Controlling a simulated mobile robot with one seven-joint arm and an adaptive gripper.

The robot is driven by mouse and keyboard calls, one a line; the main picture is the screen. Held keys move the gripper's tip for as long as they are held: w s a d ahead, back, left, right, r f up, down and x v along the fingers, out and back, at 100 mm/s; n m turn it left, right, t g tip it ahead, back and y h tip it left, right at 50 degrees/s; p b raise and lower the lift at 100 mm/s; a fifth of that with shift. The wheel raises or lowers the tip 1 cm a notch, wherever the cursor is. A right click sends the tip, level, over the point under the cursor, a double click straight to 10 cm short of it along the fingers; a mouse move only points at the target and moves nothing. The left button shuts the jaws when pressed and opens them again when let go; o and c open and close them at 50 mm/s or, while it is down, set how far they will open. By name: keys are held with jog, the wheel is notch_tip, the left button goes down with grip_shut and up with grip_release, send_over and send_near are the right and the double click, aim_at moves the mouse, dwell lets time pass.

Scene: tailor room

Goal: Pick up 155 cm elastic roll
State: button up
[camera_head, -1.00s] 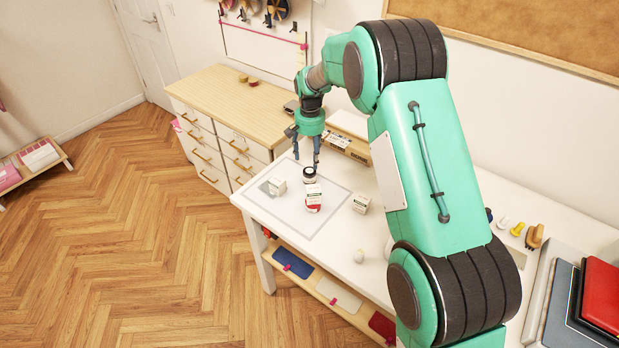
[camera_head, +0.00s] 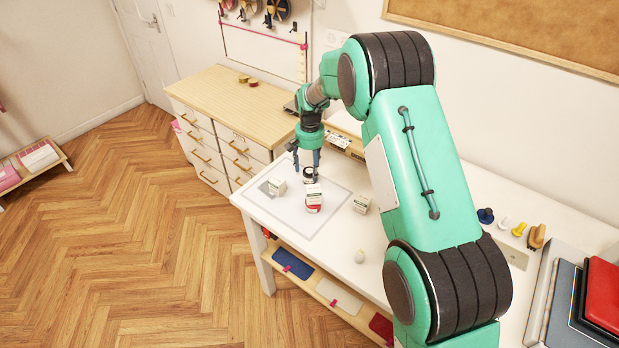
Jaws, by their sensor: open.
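Small items stand on the white table (camera_head: 404,268); labels are too small to read, so I cannot tell for sure which is the 155 cm elastic roll. A small round black-and-white item (camera_head: 308,177) sits behind a red-and-white box (camera_head: 313,202), which hides part of it.
A grey-bordered mat (camera_head: 290,222) lies under the items. A small pale round object (camera_head: 360,256) is at the table's front. A wooden holder (camera_head: 346,143) stands behind my gripper. A drawer cabinet (camera_head: 238,105) is to the left. The front of the mat is clear.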

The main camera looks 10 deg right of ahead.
aim_at(310, 170)
jog(key=shift+f+b, duration=0.3)
jog(key=shift+f, duration=1.4)
jog(key=shift+c, duration=0.5)
jog(key=c, duration=1.1)
